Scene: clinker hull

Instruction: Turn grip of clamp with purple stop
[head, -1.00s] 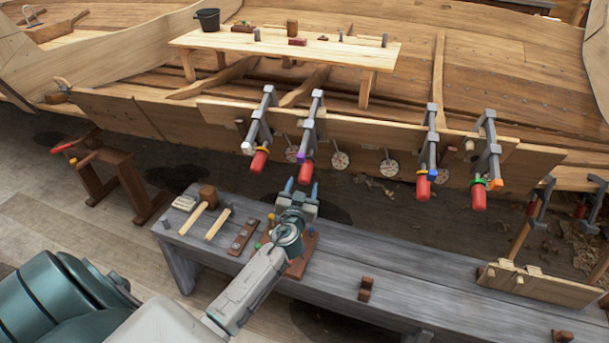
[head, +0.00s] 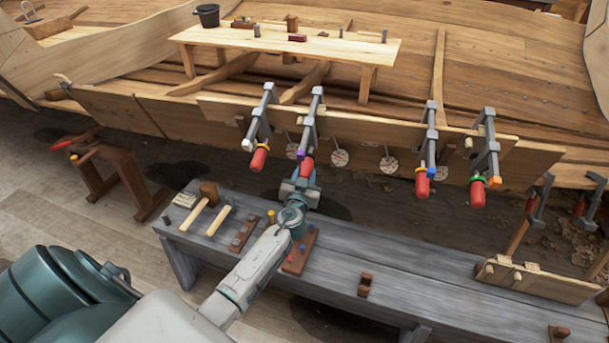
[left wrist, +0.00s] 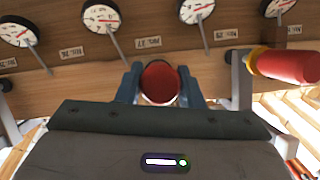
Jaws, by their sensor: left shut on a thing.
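The clamp with the purple stop (head: 300,154) hangs on the plank edge of the hull, second from the left in the main row. Its red grip (head: 306,167) points down toward me. My left gripper (head: 305,178) is shut on this grip, reaching up from below. In the left wrist view the round red end of the grip (left wrist: 160,82) sits between the two blue fingers. The purple stop is hidden in the wrist view. My right gripper is not in view.
Clamps with red grips stand to the left (head: 259,158) and right (head: 422,183). In the wrist view a red grip with a yellow collar (left wrist: 285,65) is close on the right. Round dials (left wrist: 101,15) line the plank. A grey bench (head: 340,262) with tools lies below.

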